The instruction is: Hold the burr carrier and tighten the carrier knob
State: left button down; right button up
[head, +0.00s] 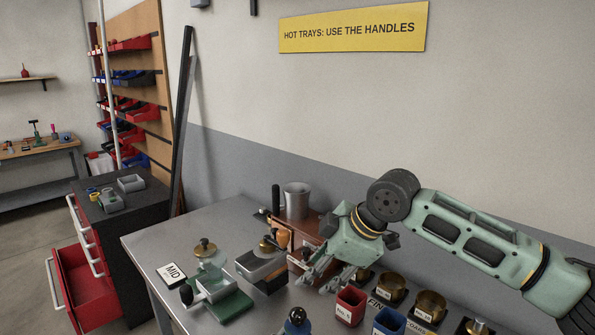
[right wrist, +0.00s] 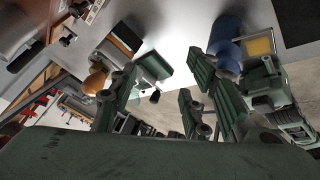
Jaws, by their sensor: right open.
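My right gripper (head: 327,282) is open and empty above the table, its fingers spread and pointing down and left. A pale assembly with a brass knob (head: 205,247) sits on a green base (head: 231,306) at the table's front left, apart from my right gripper. It may be the burr carrier; I cannot tell for sure. A second brass knob (head: 268,244) stands by a grey metal box (head: 258,266). Green parts of mine (right wrist: 268,92) show at the right of the wrist view; any left gripper there is unclear.
An orange handle (head: 283,238) stands near the brown roaster body (head: 302,231), close to my right gripper. A red cup (head: 350,305), a blue cup (head: 389,322) and brass tins (head: 429,305) crowd the front right. A MID card (head: 172,273) lies left; bare table lies behind it.

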aim_at(300, 312)
jog(key=s+r+g, duration=0.3)
jog(key=s, duration=0.4)
jog(key=shift+m+h, duration=0.4)
jog(key=shift+s+a+x, duration=0.1)
jog(key=shift+a+x, duration=0.05)
jog(key=shift+x, duration=1.65)
jog(key=shift+s+a+x, duration=0.15)
jog(key=shift+x, duration=1.6)
jog(key=shift+r, duration=0.15)
jog(key=shift+c, duration=0.4)
jog(key=shift+s, duration=0.15)
grip_shut()
jog(key=shift+s, duration=0.1)
